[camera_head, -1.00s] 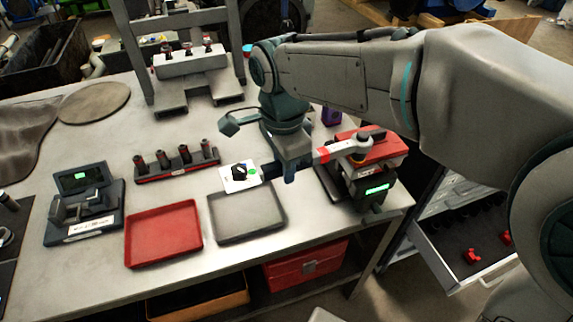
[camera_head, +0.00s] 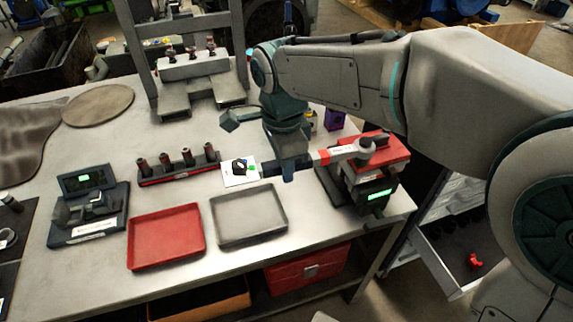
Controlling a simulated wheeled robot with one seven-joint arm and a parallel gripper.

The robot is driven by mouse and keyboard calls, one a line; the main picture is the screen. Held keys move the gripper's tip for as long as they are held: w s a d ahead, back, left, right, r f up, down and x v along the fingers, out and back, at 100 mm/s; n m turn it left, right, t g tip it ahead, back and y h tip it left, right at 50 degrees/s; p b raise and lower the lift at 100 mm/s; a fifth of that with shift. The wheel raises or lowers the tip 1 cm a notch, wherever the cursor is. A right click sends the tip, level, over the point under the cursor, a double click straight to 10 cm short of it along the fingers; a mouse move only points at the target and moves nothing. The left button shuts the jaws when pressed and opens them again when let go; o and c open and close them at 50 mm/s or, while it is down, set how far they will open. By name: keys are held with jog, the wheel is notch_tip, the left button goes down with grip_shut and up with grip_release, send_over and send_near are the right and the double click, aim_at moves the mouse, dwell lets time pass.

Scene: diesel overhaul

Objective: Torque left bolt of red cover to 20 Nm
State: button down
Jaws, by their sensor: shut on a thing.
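My gripper (camera_head: 288,168) is shut on the torque wrench (camera_head: 343,153), around its dark handle; the wrench has a red band and a grey head. The wrench lies across the view, its head (camera_head: 366,149) over the red cover (camera_head: 390,153) at the right of the bench. The left bolt is hidden under the wrench head, and I cannot tell whether the head is seated on it. The cover sits on a grey block with a lit green display (camera_head: 379,194) in front.
A red tray (camera_head: 166,237) and a grey tray (camera_head: 249,215) lie at the bench's front. A socket rack (camera_head: 180,166) stands behind them. A white card with a black dial (camera_head: 240,171) shows by the handle's end. An open drawer (camera_head: 455,255) is at right.

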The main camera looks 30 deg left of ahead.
jog(key=shift+w+a+r, duration=0.1)
jog(key=shift+a, duration=0.1)
jog(key=shift+w+a+m, duration=0.3)
jog(key=shift+m, duration=0.1)
dwell(0.5)
jog(key=shift+w+a+m+p, duration=0.3)
jog(key=shift+w, duration=0.05)
jog(key=shift+w+a, duration=0.1)
jog(key=shift+w+a+m, duration=0.15)
jog(key=shift+w+m, duration=0.1)
jog(key=shift+m, duration=0.05)
dwell(0.3)
jog(key=shift+s+d+n+b, duration=0.35)
jog(key=shift+s+d+n, duration=0.65)
jog(key=shift+s+n, duration=0.1)
